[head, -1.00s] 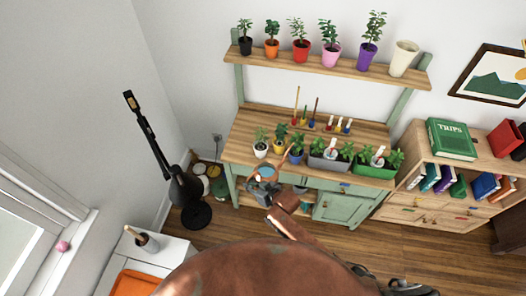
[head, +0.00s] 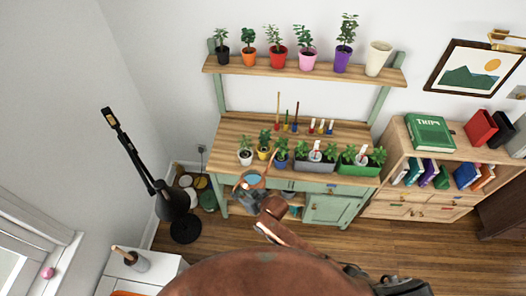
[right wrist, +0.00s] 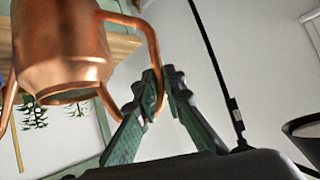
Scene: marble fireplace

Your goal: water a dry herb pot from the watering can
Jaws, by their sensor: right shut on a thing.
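The copper watering can (head: 241,187) is in front of the left end of the potting bench, with a blue surface showing inside its round opening. My right gripper (head: 263,202) is shut on its handle. In the right wrist view the can (right wrist: 62,45) fills the upper left and the gripper fingers (right wrist: 165,90) close around the handle loop. Herb pots stand along the bench front: a white pot (head: 245,158), a yellow pot (head: 263,154), a blue pot (head: 281,162), a grey planter (head: 314,166) and a green planter (head: 358,170). Their soil is too small to judge. My left gripper is not in view.
The shelf above (head: 300,68) bears several potted plants and a cream vase (head: 378,58). A black floor lamp (head: 172,203) stands left of the bench. A bookcase (head: 400,205) stands to the right. Open wooden floor lies in front of the bench.

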